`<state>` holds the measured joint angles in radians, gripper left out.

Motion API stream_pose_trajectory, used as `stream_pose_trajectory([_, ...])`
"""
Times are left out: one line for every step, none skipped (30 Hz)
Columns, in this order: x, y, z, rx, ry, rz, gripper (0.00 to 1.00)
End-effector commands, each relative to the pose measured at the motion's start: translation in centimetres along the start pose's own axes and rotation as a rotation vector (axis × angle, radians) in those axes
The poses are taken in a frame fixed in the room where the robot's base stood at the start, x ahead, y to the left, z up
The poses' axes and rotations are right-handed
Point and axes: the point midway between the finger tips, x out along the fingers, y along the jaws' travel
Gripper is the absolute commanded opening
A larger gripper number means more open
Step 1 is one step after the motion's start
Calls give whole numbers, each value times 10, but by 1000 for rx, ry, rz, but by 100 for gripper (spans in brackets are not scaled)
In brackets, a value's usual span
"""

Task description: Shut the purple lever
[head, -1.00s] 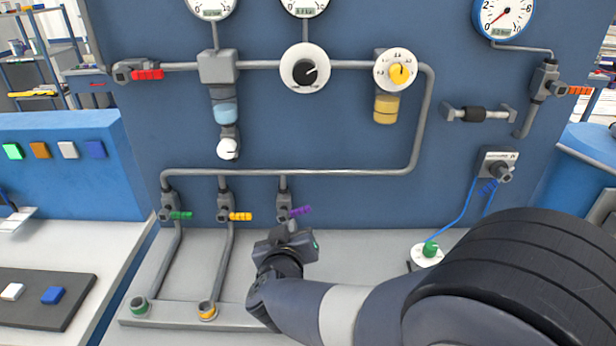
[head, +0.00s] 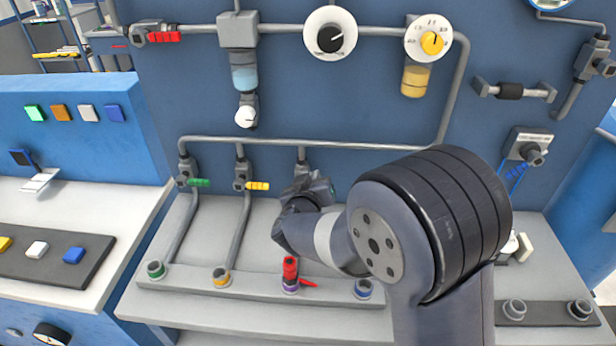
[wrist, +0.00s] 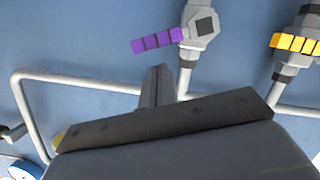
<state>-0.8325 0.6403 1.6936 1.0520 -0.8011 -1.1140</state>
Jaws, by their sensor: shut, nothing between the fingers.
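The purple lever (wrist: 157,41) shows in the wrist view, sticking out sideways from its grey valve (wrist: 200,24). It lies roughly across the line of the pipe, slightly tilted. In the head view, my gripper (head: 312,185) is in front of this valve and hides the lever. In the wrist view, my gripper (wrist: 158,85) is shut and empty. Its fingertips appear just below the lever in the picture, with a visible gap. I cannot tell the depth between them.
A yellow lever (head: 257,186) and a green lever (head: 198,183) are on valves to the left. The yellow lever also shows in the wrist view (wrist: 296,42). A red-handled fitting (head: 290,268) stands on the lower ledge. A horizontal pipe (head: 340,144) runs above the valves.

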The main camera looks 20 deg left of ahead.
Motion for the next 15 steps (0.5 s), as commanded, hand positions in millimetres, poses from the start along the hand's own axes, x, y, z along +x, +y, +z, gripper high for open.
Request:
stream_pose_trajectory([1, 0, 5, -2, -1, 0, 0])
stream_pose_trajectory([2, 0, 7, -1, 0, 0, 0])
stream_pose_trajectory([2, 0, 9, -1, 0, 0, 0])
stream_pose_trajectory([2, 0, 10, -1, 0, 0, 0])
stream_pose_trajectory([3, 0, 11, 0, 0, 0, 0])
stream_pose_trajectory([3, 0, 12, 0, 0, 0, 0])
stream_pose_trajectory([3, 0, 12, 0, 0, 0, 0])
stream_pose_trajectory([3, 0, 12, 0, 0, 0, 0])
stream_pose_trajectory([3, 0, 12, 0, 0, 0, 0])
stream_pose_trajectory([3, 0, 12, 0, 0, 0, 0])
stream_pose_trajectory([3, 0, 12, 0, 0, 0, 0])
stream_pose_trajectory([2, 0, 11, 0, 0, 0, 0])
stream_pose_trajectory([2, 0, 11, 0, 0, 0, 0])
stream_pose_trajectory([2, 0, 11, 0, 0, 0, 0])
stream_pose_trajectory([2, 0, 12, 1, 0, 0, 0])
